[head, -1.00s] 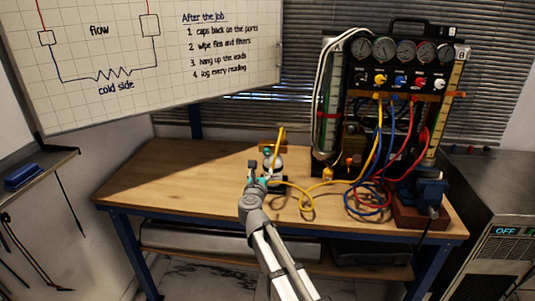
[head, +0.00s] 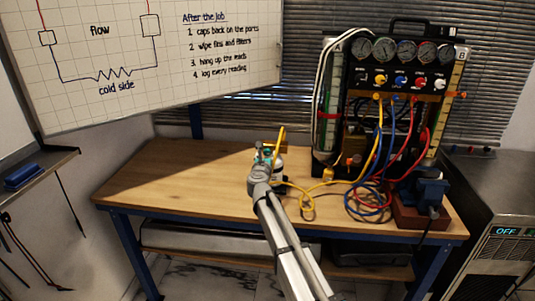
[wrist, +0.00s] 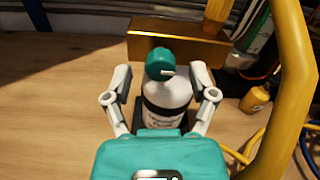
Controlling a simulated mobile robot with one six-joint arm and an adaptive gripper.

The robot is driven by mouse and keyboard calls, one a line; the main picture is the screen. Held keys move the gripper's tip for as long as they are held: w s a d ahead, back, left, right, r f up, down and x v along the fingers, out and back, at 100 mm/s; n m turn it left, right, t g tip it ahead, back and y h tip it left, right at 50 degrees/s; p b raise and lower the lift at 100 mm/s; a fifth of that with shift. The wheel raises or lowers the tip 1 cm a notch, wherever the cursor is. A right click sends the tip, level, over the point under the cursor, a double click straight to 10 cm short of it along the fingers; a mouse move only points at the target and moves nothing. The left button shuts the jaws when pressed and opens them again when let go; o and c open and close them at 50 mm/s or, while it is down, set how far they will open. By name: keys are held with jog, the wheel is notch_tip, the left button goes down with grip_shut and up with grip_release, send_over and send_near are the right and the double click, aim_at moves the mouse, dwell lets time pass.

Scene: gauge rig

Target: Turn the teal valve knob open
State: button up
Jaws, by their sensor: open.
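The teal valve knob (wrist: 160,63) sits on top of a white bottle (wrist: 168,95) with a black band in the wrist view. A short pale mark shows on the knob's side. My gripper (wrist: 160,75) is open, with one finger on each side of the knob and bottle top. Gaps show between the fingers and the knob, and nothing is held. In the head view my gripper (head: 266,157) is at the bottle (head: 278,161) on the bench, and my arm hides much of it.
A brass-coloured block (wrist: 178,45) stands behind the bottle. A yellow hose (wrist: 288,85) arches close on the right. The gauge panel (head: 400,65) with coloured hoses stands at the right of the bench (head: 170,180). The bench's left side is clear.

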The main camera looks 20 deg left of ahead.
jog(key=shift+x, duration=0.95)
jog(key=shift+d, duration=0.1)
grip_shut()
jog(key=shift+d, duration=0.1)
